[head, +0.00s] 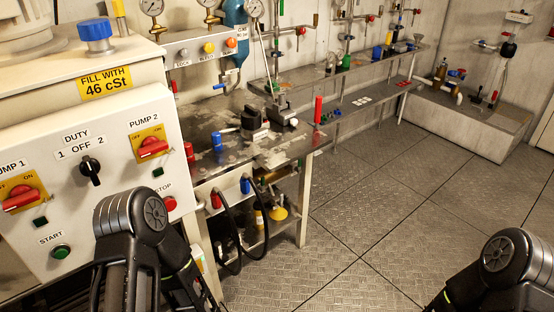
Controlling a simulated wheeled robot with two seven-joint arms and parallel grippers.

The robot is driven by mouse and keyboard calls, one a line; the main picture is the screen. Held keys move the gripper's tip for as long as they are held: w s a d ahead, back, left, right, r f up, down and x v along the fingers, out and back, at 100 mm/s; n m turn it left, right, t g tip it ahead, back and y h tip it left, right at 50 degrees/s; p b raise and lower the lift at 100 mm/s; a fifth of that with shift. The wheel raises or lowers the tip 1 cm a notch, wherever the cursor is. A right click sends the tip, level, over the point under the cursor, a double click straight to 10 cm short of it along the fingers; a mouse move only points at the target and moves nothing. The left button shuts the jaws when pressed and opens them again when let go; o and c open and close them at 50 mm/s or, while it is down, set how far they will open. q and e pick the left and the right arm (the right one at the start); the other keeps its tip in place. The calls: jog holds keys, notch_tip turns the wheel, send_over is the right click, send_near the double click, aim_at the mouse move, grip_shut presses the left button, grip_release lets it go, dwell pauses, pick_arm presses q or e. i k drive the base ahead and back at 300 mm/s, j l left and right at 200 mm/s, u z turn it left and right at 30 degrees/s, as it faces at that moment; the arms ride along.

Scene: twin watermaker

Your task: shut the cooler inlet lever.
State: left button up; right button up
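I cannot tell which part is the cooler inlet lever; no label for it is readable. Only dark arm links of mine show, at the bottom left and bottom right. Both of my grippers are out of view.
A white pump control panel (110,240) with switches stands close at the left. A steel workbench (240,172) with tools is behind it, with hoses hanging below. A long low bench (350,125) runs along the back wall. The plated floor (370,225) is clear.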

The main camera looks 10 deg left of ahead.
aim_at(261, 188)
jog(key=i+l, duration=0.3)
jog(key=i+l+u, duration=0.15)
jog(key=l, duration=0.3)
jog(key=i+l, duration=0.35)
jog(key=i+l+u, duration=0.15)
jog(key=i+l, duration=0.15)
jog(key=l, duration=0.2)
jog(key=i+l, duration=0.2)
jog(key=l, duration=0.2)
jog(key=i+u, duration=0.05)
